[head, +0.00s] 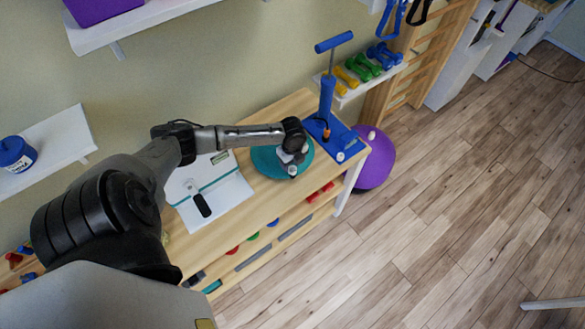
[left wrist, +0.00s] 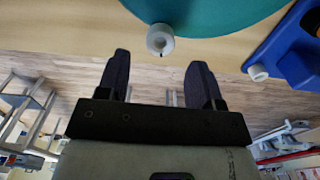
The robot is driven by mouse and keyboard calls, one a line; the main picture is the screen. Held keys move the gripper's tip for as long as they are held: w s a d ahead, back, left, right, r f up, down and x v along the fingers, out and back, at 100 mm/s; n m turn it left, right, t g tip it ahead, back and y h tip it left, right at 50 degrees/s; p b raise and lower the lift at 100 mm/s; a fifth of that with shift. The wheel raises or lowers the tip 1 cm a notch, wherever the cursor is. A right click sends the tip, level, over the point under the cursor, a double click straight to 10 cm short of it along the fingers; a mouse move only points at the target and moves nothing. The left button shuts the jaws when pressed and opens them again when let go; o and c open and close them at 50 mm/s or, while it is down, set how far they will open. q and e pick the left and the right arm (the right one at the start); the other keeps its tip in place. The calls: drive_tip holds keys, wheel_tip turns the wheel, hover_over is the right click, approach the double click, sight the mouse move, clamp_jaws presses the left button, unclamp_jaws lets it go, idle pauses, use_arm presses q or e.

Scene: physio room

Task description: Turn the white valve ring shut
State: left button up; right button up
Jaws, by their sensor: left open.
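The white valve ring (left wrist: 160,40) sits at the near edge of a teal air cushion (left wrist: 225,15). In the head view the ring (head: 292,171) shows on the front edge of the cushion (head: 262,163), on the wooden bench. My left gripper (left wrist: 158,62) is open and empty. In the left wrist view the ring is beyond the fingertips, roughly in line with the gap between them, and appears apart from both fingers. In the head view my left gripper (head: 291,157) is over the cushion, and my wrist hides part of it. My right gripper is not in view.
A blue hand pump (head: 326,100) stands on the bench (head: 247,210) to the right, with a white knob (head: 340,156) on its base. A clipboard-like sheet (head: 225,190) lies left of the cushion. A purple ball (head: 378,168) is beyond the bench's right end. The floor is open at right.

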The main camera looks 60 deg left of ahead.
sight(293, 168)
use_arm(q)
drive_tip(key=shift+f, duration=2.45)
drive_tip(key=c, duration=0.9)
